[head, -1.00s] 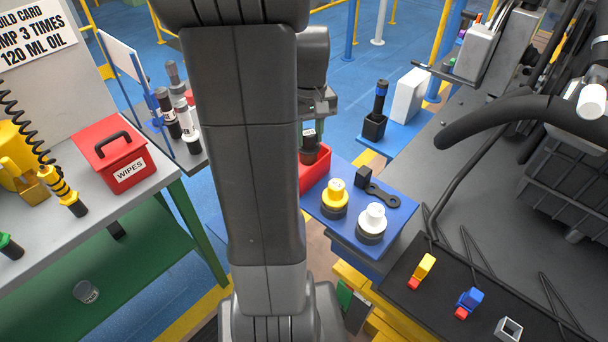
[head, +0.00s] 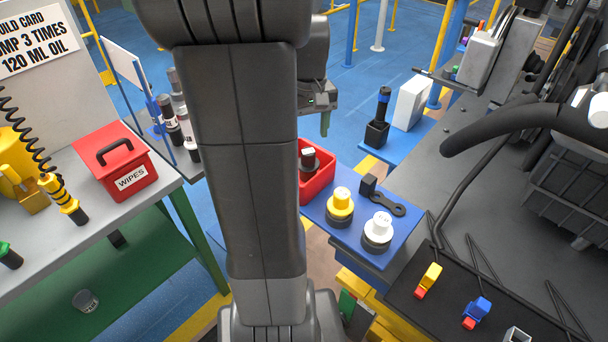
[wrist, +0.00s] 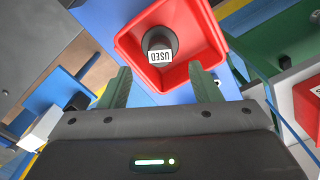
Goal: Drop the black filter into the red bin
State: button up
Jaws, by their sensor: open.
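The black filter (head: 309,165), with a white label, stands inside the red bin (head: 319,188), just right of my arm in the head view. In the wrist view the filter (wrist: 160,42) shows a label reading "USED" and sits within the walls of the red bin (wrist: 205,30). My gripper (wrist: 160,68) is open and empty, its green fingers spread wide and apart from the filter. In the head view my gripper (head: 324,124) is above and behind the bin, with one finger visible. My arm hides the bin's left part.
A red wipes box (head: 118,165) stands on the left bench. An engine (head: 560,150) fills the right.

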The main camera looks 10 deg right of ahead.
notch_tip(320, 180, up, 11)
jog(key=shift+w+a+f, duration=0.15)
jog(key=shift+w+a, duration=0.2)
jog(key=shift+w, duration=0.05)
jog(key=f, duration=0.9)
jog(key=s+f, duration=0.1)
jog(key=f, duration=0.4)
jog(key=shift+d+f, duration=0.1)
jog(key=shift+d, duration=0.3)
notch_tip(320, 180, up, 3)
jog(key=shift+w+f+p, duration=0.15)
jog(key=shift+p, duration=1)
jog(key=shift+r+p, duration=0.5)
jog(key=shift+r, duration=0.15)
